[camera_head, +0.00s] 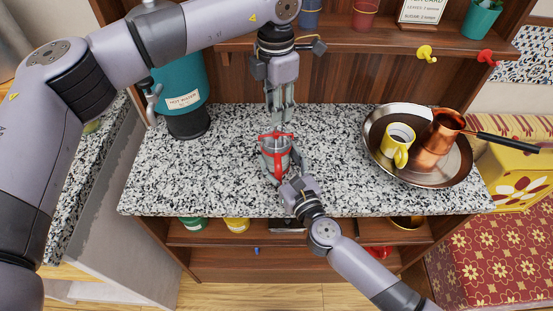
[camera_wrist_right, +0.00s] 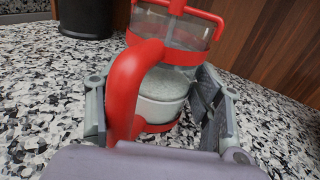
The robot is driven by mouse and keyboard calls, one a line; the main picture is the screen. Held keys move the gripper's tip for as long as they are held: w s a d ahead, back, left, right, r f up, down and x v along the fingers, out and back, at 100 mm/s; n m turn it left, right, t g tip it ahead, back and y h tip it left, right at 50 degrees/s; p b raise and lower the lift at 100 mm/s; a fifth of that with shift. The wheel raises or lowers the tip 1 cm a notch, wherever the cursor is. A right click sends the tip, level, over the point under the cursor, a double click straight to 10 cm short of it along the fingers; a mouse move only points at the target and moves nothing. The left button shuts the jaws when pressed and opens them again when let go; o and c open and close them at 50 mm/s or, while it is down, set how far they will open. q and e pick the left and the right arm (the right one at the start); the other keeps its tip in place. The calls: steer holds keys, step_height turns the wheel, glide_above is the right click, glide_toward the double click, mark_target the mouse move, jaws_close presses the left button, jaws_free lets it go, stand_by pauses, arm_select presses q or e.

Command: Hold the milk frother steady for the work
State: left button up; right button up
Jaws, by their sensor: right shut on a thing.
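The milk frother (camera_head: 276,153) stands on the speckled counter, a clear jug with red bands, red handle and red top bar. In the right wrist view the frother (camera_wrist_right: 172,85) looks upright, with pale contents in its lower part. My right gripper (camera_head: 284,168) comes from the front and is shut on the frother; its fingers (camera_wrist_right: 158,115) lie on both sides of the body, with the red handle between them toward the camera. My left gripper (camera_head: 282,118) points down just above the frother's top. Its fingers are close together; their gap and any contact are unclear.
A wide metal pan (camera_head: 375,166) at the right holds a yellow mug (camera_head: 398,143) and a copper pot (camera_head: 437,140) whose dark handle sticks out right. A teal hot-water dispenser (camera_head: 185,88) stands at the back left. A shelf (camera_head: 340,38) crosses above. Counter around the frother is clear.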

arm_select(q)
steer(key=o, duration=0.4)
steer(key=shift+c, duration=0.2)
steer(key=shift+r, duration=3.45)
steer(key=shift+r, duration=0.1)
step_height(320, 180, up, 12)
steer(key=shift+s, duration=0.1)
arm_select(e)
steer(key=o, duration=1.9)
steer(key=shift+c, duration=0.2)
